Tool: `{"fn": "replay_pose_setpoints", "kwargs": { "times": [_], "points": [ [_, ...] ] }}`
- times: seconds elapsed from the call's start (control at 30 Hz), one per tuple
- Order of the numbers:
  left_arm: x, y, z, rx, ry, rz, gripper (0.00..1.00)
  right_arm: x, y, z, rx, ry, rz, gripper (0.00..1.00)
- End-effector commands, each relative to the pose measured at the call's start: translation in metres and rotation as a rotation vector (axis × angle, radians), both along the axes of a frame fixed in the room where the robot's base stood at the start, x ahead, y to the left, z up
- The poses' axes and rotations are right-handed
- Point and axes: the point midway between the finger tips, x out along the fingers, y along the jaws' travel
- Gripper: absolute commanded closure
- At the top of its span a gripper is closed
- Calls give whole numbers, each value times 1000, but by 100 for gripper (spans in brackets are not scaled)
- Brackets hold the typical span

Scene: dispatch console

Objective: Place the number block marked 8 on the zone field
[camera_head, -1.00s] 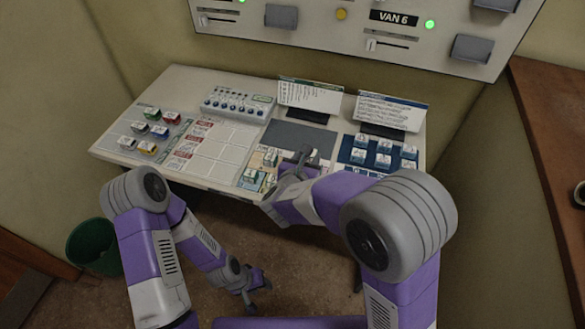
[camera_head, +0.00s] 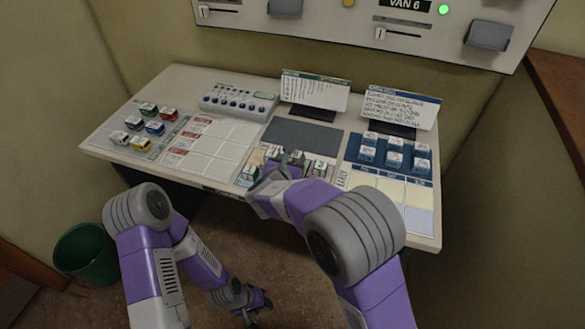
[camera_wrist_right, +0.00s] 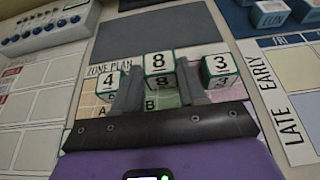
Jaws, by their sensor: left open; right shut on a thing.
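The white-topped number block marked 8 (camera_wrist_right: 158,62) is between the fingers of my right gripper (camera_wrist_right: 158,88). The gripper also shows in the head view (camera_head: 283,165), shut on the block over the zone plan. In the wrist view the block is above the green field B (camera_wrist_right: 162,100); I cannot tell whether it touches it. Block 4 (camera_wrist_right: 107,83) stands to its left and block 3 (camera_wrist_right: 220,66) to its right on the zone plan (camera_wrist_right: 98,71). My left gripper (camera_head: 258,308) is open and empty, low in front of the console.
A dark grey pad (camera_wrist_right: 160,30) lies behind the zone plan. Two card stands (camera_head: 315,90) rise at the back. The pale fields at right (camera_head: 390,188) are bare.

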Motion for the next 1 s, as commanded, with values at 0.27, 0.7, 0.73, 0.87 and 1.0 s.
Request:
{"fn": "replay_pose_setpoints", "kwargs": {
  "times": [0.27, 0.7, 0.73, 0.87, 1.0],
  "points": [
    [0, 0, -8, 0, 0, 0, 57, 0, 0, -20, 1, -1, 0, 88],
    [0, 0, -11, 0, 0, 0, 57, 0, 0, -23, 1, 0, 0, 37],
    [0, 0, -11, 0, 0, 0, 57, 0, 0, -23, 1, 0, 0, 33],
    [0, 0, -11, 0, 0, 0, 57, 0, 0, -23, 1, 0, 0, 33],
    [0, 0, -11, 0, 0, 0, 57, 0, 0, -23, 1, 0, 0, 33]
  ]
}}
